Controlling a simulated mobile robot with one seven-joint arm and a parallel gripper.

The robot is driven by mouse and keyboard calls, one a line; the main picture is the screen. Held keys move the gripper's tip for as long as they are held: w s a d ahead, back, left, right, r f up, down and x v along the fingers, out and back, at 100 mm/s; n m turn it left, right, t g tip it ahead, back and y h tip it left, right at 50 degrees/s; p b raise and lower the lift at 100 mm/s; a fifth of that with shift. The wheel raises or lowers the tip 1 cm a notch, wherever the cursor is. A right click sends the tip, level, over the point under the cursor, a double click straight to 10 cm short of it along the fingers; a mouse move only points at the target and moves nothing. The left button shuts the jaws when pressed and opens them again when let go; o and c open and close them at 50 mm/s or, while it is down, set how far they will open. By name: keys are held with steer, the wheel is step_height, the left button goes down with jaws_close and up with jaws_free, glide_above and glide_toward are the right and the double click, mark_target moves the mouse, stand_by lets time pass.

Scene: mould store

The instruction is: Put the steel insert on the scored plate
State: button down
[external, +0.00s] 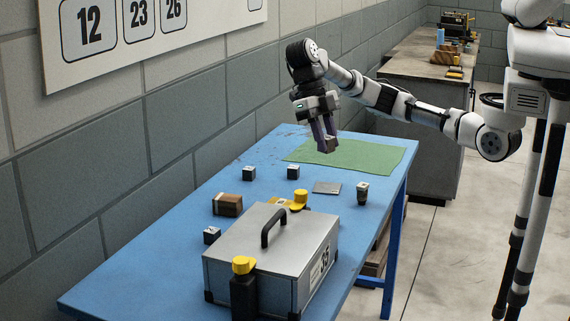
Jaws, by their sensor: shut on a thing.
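My gripper (326,138) points down above the green mat at the far end of the blue table. It is shut on a small dark block (328,147), mostly covered by the fingers; I cannot tell for sure whether this is the steel insert. A flat grey plate (327,188), which looks like the scored plate, lies on the blue table nearer the camera than my gripper, with nothing on it; its score marks are too small to see. A small dark upright piece with a lighter top (362,193) stands to the right of the plate.
On the blue table (140,275) are a green mat (385,157), several small dark cubes (293,173), a brown block (227,205) and yellow items (299,200). A grey case (235,250) with a raised handle and a yellow-capped black bottle (243,290) fill the near end.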

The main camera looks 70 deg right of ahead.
step_height(320, 180, down, 18)
steer(key=shift+f+p, duration=0.25)
steer(key=shift+p, duration=0.3)
steer(key=shift+f, duration=0.1)
steer(key=c, duration=1.1)
jaws_free()
steer(key=shift+w, duration=0.1)
steer(key=b+v, duration=0.1)
steer(key=v, duration=1.1)
steer(key=shift+b, duration=0.3)
